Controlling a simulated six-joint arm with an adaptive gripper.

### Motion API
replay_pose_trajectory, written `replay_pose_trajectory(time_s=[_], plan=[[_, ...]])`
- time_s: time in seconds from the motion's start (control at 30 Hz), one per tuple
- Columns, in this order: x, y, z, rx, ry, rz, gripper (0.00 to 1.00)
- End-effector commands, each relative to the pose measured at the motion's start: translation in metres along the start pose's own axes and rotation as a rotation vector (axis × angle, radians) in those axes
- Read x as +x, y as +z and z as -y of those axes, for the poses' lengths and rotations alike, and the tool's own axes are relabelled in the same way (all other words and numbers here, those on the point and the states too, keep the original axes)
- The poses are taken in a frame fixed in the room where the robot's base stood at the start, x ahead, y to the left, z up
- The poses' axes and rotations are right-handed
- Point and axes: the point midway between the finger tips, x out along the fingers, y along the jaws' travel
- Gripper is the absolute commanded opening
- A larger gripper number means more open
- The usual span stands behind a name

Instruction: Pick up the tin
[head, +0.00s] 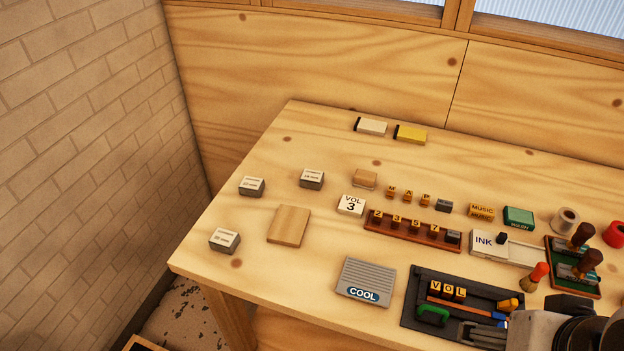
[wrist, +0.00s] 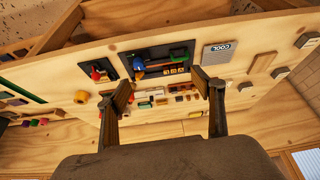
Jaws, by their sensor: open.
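No object is plainly marked as the tin. The closest candidates in the head view are a small green labelled box (head: 519,217) at the right and a white INK box (head: 489,243) with a black knob, in front of it. Both rest on the wooden table. My gripper (wrist: 161,88) is open and empty in the wrist view, its two dark fingers spread wide above the table. Small items show between and beyond the fingers, too small to name surely. In the head view my arm covers the bottom right corner.
A dark tray (head: 422,307) with VOL blocks (head: 447,291) lies at the front, beside a grey COOL plate (head: 365,282). A brown rack (head: 412,233) holds number blocks. Handled stamps (head: 581,236) stand on a green board at the right. The table's left part holds scattered small blocks.

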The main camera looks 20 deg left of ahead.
Motion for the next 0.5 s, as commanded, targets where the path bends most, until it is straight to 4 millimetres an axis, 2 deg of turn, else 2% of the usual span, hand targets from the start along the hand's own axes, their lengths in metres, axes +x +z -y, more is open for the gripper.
replay_pose_trajectory(time_s=[0.27, 0.5], plan=[[0.023, -0.007, 0.02, -0.081, -0.031, 0.109, 0.67], [0.04, -0.028, 0.04, -0.156, -0.045, 0.169, 0.67]])
